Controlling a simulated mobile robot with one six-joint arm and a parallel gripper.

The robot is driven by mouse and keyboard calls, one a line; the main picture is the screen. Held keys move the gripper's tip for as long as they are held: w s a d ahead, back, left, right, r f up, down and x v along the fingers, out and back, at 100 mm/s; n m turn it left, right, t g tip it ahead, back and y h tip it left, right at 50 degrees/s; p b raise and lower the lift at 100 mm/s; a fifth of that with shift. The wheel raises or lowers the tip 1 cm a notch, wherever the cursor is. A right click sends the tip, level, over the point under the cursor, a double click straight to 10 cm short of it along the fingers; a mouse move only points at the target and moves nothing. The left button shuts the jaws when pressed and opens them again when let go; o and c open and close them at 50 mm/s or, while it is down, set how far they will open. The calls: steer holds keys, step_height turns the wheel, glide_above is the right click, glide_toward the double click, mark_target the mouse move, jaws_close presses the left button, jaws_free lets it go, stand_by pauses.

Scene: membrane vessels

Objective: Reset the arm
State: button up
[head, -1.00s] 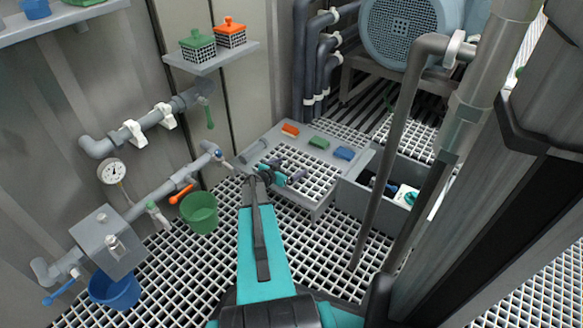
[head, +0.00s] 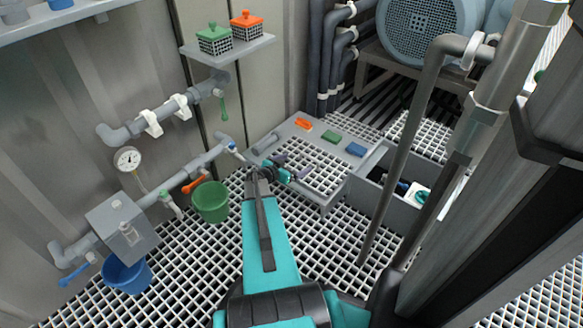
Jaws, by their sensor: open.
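My teal arm reaches forward from the bottom middle of the head view. My gripper (head: 284,169) is at its far end, over the near left part of a low grey grated platform (head: 325,196). The gripper is small in the picture and partly hidden by my own wrist. Its jaws are open, and I see nothing held in them.
Orange (head: 303,124), green (head: 331,137) and blue (head: 356,149) blocks lie along the platform's back. A grey bin (head: 394,209) stands right of it. Green (head: 211,203) and blue (head: 126,275) buckets stand left, below wall pipes. A grey upright pipe (head: 404,150) rises at right.

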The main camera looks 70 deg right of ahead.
steer(key=shift+a, duration=0.1)
steer(key=w+a+r+n+y+p, duration=0.25)
steer(key=a+p, duration=0.35)
steer(key=a, duration=0.6)
steer(key=w+a+r+n+y+p, duration=0.1)
steer(key=w+a+n+y+p, duration=0.2)
steer(key=a+p, duration=0.65)
steer(key=w+a+r+n+y+p, duration=0.1)
steer(key=w+a+n+p, duration=0.3)
steer(key=a, duration=1.1)
steer(key=s+a+r+n+y+p, duration=0.2)
steer(key=s+a+r+n+p, duration=0.1)
steer(key=a, duration=0.8)
steer(key=s+a+r+n+g+y+p, duration=0.1)
steer(key=s+a+r+n+y+p, duration=0.1)
steer(key=s+a+r+n+p, duration=0.2)
steer(key=s+a+r+n+g+y+p, duration=0.1)
steer(key=s+a+r+n+p, duration=0.3)
steer(key=a+p, duration=0.5)
steer(key=s+a+r+y, duration=0.1)
steer(key=a+r, duration=0.1)
steer(key=a, duration=0.7)
steer(key=shift+s, duration=0.25)
steer(key=shift+n+y, duration=0.25)
